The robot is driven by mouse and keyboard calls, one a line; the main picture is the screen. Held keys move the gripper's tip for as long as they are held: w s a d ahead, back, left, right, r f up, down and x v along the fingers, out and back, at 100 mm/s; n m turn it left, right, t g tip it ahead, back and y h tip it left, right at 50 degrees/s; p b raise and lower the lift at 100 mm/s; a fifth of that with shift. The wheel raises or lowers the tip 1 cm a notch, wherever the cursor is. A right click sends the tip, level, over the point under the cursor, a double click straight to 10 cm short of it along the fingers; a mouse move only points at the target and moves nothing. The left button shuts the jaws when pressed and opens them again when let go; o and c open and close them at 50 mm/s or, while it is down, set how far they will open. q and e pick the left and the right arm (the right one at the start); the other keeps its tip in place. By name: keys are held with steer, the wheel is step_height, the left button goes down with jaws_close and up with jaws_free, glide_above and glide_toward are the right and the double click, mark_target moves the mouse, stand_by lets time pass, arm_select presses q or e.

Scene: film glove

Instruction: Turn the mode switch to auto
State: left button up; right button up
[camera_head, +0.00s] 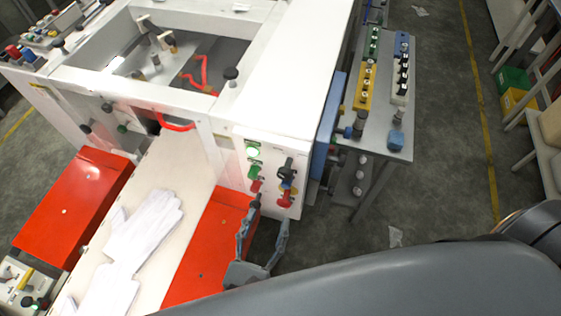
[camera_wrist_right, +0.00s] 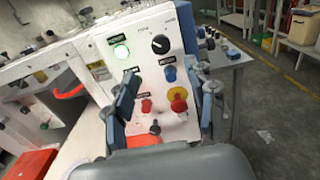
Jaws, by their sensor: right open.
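The mode switch is a black rotary knob (camera_wrist_right: 160,44) at the top right of the white control panel (camera_wrist_right: 140,58). It also shows on the panel's right side in the head view (camera_head: 285,170). Which label its pointer faces is too small to tell. My right gripper (camera_head: 267,212) is open and empty in front of the panel's lower part, below and apart from the knob. In the right wrist view, its fingers (camera_wrist_right: 168,97) stand on either side of the lower buttons. My left gripper is not in view.
The panel also has a lit green button (camera_wrist_right: 121,52), a red button (camera_wrist_right: 146,106) and a red emergency stop with a yellow base (camera_wrist_right: 179,101). White gloves (camera_head: 150,225) lie on the machine's bed beside red covers (camera_head: 75,205). A grey side table (camera_head: 380,125) holds button blocks.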

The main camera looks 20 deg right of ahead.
mark_target(284, 177)
steer(key=x, duration=1.3)
steer(key=shift+s, duration=0.1)
steer(key=shift+c, duration=0.2)
steer(key=c, duration=1.1)
